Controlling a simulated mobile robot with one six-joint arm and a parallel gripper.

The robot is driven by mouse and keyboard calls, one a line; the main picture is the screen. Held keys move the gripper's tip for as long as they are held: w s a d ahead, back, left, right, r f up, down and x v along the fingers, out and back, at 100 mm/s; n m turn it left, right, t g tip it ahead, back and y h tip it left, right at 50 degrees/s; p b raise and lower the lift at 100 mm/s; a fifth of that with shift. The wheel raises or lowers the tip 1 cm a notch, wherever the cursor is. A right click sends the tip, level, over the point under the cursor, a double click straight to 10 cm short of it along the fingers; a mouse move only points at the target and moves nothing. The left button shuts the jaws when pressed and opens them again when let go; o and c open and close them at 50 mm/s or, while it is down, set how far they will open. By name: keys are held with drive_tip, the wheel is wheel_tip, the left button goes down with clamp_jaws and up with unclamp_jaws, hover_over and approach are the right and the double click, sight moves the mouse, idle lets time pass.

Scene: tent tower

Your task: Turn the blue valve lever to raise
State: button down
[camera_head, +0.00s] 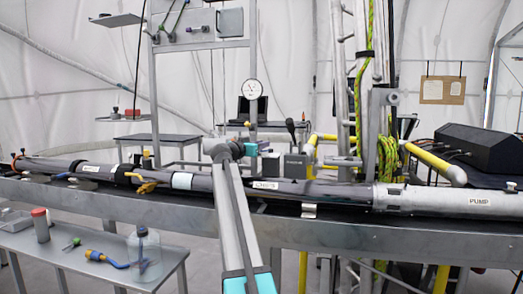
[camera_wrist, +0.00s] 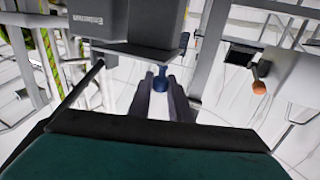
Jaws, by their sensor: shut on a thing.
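The blue valve lever (camera_wrist: 160,84) shows in the wrist view as a small blue piece between the dark fingertips of my gripper (camera_wrist: 160,80). My gripper is shut on it. Another small blue part (camera_wrist: 185,40) shows just above, beside a grey box (camera_wrist: 128,22) with a white label. The lever's angle is hard to tell because the fingers cover much of it. In the head view my arm reaches forward over the pipe bench, and I cannot make out the lever or the fingertips there.
A round gauge (camera_head: 252,89) stands behind. Yellow pipes (camera_head: 435,163) and a black case (camera_head: 478,150) are at right. A small table (camera_head: 75,258) holds a bottle and tools at front left.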

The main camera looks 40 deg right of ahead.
drive_tip(key=shift+w+f+m+g+b, duration=0.1)
drive_tip(key=shift+w+m+g+b, duration=0.1)
drive_tip(key=shift+m+g+b, duration=0.35)
drive_tip(key=c, duration=1.6)
unclamp_jaws()
drive_tip(key=shift+c, duration=0.2)
drive_tip(key=s+a+p, duration=0.2)
drive_tip(key=a, duration=1.1)
drive_tip(key=shift+a, duration=0.35)
